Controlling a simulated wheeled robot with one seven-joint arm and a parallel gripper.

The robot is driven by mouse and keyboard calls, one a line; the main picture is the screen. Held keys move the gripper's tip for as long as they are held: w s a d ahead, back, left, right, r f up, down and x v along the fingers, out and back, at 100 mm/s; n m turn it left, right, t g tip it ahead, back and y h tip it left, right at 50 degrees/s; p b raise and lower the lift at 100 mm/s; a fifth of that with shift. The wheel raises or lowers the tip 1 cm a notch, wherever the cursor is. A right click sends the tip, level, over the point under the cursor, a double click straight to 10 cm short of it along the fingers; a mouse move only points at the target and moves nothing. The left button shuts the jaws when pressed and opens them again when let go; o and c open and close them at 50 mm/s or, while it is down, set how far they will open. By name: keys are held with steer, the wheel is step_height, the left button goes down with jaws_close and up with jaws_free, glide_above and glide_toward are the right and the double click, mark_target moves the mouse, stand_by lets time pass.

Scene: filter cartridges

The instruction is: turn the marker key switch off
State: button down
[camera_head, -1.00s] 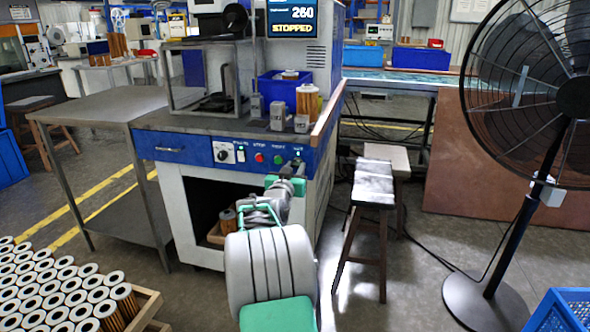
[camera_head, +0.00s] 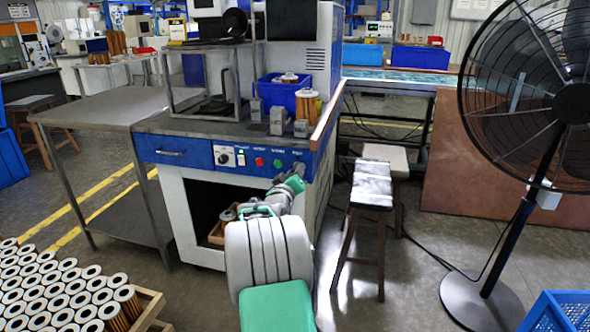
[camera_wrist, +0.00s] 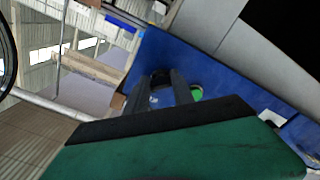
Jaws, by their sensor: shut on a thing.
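The blue control panel (camera_head: 205,156) on the front of the machine carries a dial, a white switch, a red button and a green button (camera_head: 278,163). The key switch is at the panel's right end, where my gripper (camera_head: 299,168) reaches it. In the wrist view, my gripper (camera_wrist: 168,88) has its dark fingers shut on the small dark key (camera_wrist: 160,77) at the blue panel, beside the green button (camera_wrist: 196,92). The fingers hide much of the key, so its exact angle is unclear. The machine's screen (camera_head: 290,20) is dark.
A steel side table (camera_head: 100,107) stands left of the machine. Stools (camera_head: 373,185) and a black fan (camera_head: 480,290) stand to the right. Several filter cartridges (camera_head: 70,290) fill a tray at lower left. A blue bin (camera_head: 282,92) and a cartridge sit on the machine top.

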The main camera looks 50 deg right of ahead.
steer(key=shift+r+n+p, duration=0.2)
steer(key=shift+n+p, duration=3.05)
steer(key=shift+n, duration=1.75)
steer(key=c, duration=1.1)
jaws_free()
steer(key=p+v, duration=0.1)
steer(key=v, duration=0.6)
steer(key=shift+s+a, duration=0.25)
steer(key=shift+a, duration=0.1)
